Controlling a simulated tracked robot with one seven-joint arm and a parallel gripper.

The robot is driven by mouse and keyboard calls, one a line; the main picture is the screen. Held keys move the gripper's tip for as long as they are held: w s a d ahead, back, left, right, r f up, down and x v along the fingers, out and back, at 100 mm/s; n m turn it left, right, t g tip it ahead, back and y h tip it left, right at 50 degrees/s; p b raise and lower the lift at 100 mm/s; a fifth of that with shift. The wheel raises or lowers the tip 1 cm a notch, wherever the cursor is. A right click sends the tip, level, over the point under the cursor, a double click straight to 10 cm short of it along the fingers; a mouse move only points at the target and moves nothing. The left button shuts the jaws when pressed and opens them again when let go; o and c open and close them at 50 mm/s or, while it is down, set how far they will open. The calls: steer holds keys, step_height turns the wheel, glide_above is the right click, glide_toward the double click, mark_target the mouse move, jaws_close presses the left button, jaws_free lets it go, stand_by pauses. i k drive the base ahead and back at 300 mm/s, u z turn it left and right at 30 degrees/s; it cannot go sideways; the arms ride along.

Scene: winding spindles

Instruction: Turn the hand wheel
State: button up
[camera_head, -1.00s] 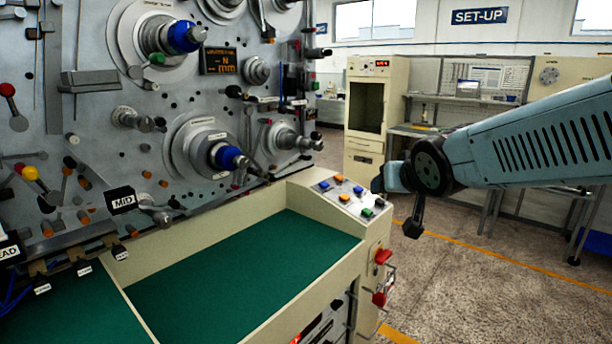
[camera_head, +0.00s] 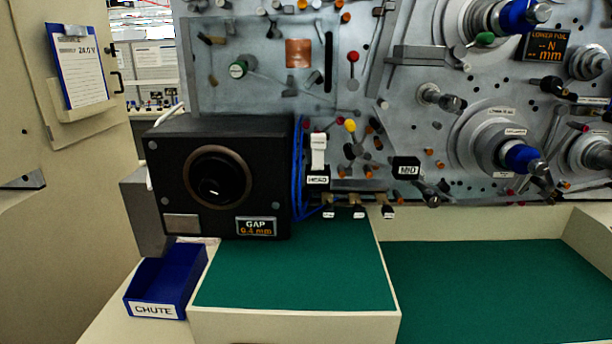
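No part clearly reads as a hand wheel. A black box (camera_head: 262,140) stands at the left of the green work surface. Its front has a round dark opening or dial (camera_head: 219,180) with a brownish ring; I cannot tell whether this turns. A small display (camera_head: 256,227) below it reads "GAP 0.4 mm". Spindles with blue ends (camera_head: 521,157) stick out from the grey panel at the right. My gripper and arm are out of view.
A blue bin (camera_head: 166,282) labelled CHUTE sits below the box at the left. The green mat (camera_head: 480,285) is clear, with a cream rim around it. A beige cabinet (camera_head: 75,200) with a clipboard (camera_head: 78,65) stands far left. Small levers and pegs stick out of the panel.

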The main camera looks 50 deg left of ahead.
mark_target(216, 178)
steer(key=z, duration=0.4)
steer(key=i, duration=0.15)
steer(key=u, duration=2.95)
steer(key=k, duration=0.85)
steer(key=u, duration=0.2)
steer(key=i, duration=0.85)
steer(key=z, duration=0.1)
